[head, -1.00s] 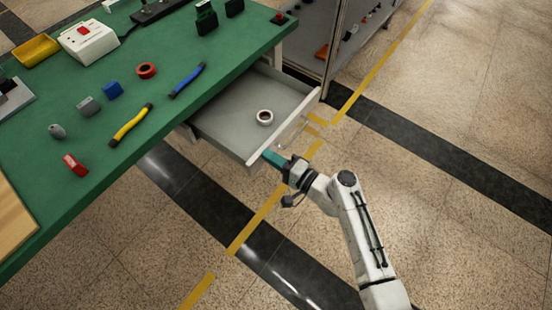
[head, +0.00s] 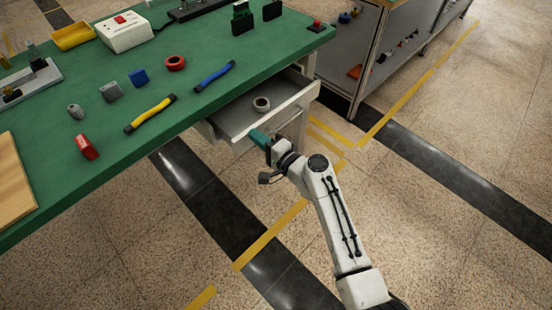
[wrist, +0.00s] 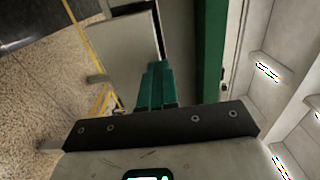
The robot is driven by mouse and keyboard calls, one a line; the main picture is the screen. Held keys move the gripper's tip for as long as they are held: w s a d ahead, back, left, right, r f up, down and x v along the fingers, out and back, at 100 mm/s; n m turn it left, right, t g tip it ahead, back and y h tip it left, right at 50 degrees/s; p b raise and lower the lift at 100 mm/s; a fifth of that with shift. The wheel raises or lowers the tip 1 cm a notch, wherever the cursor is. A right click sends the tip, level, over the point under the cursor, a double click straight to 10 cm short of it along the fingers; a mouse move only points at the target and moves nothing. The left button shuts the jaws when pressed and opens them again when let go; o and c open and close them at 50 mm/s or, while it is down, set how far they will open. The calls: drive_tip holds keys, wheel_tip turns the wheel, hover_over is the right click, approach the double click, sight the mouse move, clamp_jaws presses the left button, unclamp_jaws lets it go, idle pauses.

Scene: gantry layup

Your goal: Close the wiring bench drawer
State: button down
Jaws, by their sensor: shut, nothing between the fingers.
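The wiring bench drawer (head: 240,122) is pulled partly out from under the green benchtop, in the middle of the head view. The fingers seem to touch the panel, but I cannot be sure. In the wrist view the shut fingers (wrist: 157,80) point toward a grey panel (wrist: 125,50) beside the green bench edge (wrist: 214,50).
The green wiring bench (head: 150,160) carries a yellow cable piece (head: 150,114), a blue one (head: 214,76), a red tape roll (head: 175,63) and a white box (head: 124,32). A shelving unit (head: 385,60) stands at the upper right. The floor to the right is clear.

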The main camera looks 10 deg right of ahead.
sight(247, 130)
drive_tip(key=b+x, duration=0.3)
drive_tip(key=x, duration=0.4)
drive_tip(key=shift+a+f+b, duration=0.1)
drive_tip(key=shift+b, duration=0.3)
drive_tip(key=shift+w+a, duration=0.15)
drive_tip(key=shift+w, duration=0.05)
drive_tip(key=shift+w+r, duration=0.15)
drive_tip(key=shift+r, duration=0.15)
drive_tip(key=shift+r, duration=0.1)
